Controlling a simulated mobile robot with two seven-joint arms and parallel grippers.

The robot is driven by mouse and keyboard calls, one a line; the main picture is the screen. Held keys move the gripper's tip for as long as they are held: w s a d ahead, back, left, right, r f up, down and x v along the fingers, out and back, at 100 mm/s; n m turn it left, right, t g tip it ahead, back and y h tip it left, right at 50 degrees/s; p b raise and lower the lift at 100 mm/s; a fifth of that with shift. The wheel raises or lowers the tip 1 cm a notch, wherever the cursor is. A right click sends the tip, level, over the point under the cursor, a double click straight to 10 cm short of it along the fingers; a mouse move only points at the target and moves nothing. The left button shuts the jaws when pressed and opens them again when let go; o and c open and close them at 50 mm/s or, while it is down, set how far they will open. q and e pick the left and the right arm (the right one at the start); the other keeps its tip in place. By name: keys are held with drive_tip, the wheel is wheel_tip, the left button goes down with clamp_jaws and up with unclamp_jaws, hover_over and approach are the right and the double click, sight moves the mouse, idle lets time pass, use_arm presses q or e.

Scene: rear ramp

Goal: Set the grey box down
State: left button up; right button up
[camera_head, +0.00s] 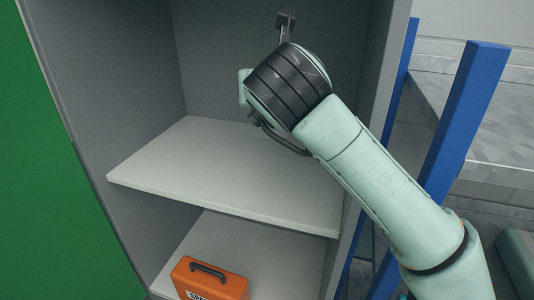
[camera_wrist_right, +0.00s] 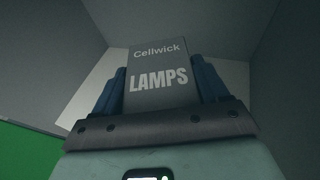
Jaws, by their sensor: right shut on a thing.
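The grey box (camera_wrist_right: 158,62), printed "Cellwick LAMPS", stands between the blue fingers of my right gripper (camera_wrist_right: 160,82) in the right wrist view. The gripper is shut on it. In the head view my right arm reaches in from the lower right over a pale shelf board (camera_head: 220,185) inside a grey cabinet. My wrist hides the fingers and the box there, so I cannot tell the gap between box and board. My left gripper is not in view.
An orange case (camera_head: 210,280) with a dark handle sits on the lower shelf (camera_head: 245,250). The cabinet's left wall (camera_head: 105,85) and right edge (camera_head: 385,90) flank the opening. Blue posts (camera_head: 465,120) stand at the right. The upper board's visible left and front are bare.

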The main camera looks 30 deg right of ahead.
wheel_tip(320, 180, down, 14)
drive_tip(key=shift+b, duration=1)
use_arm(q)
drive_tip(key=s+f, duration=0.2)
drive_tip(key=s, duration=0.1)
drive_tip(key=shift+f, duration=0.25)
use_arm(e)
drive_tip(key=shift+s+r, duration=0.1)
drive_tip(key=shift+w+f, duration=0.2)
drive_tip(key=shift+f, duration=0.05)
drive_tip(key=o, duration=1.2)
drive_tip(key=shift+c, duration=0.2)
drive_tip(key=shift+o, duration=1.1)
drive_tip(key=shift+s, duration=0.2)
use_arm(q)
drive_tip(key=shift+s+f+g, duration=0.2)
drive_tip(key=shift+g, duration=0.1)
use_arm(e)
drive_tip(key=shift+w, duration=0.1)
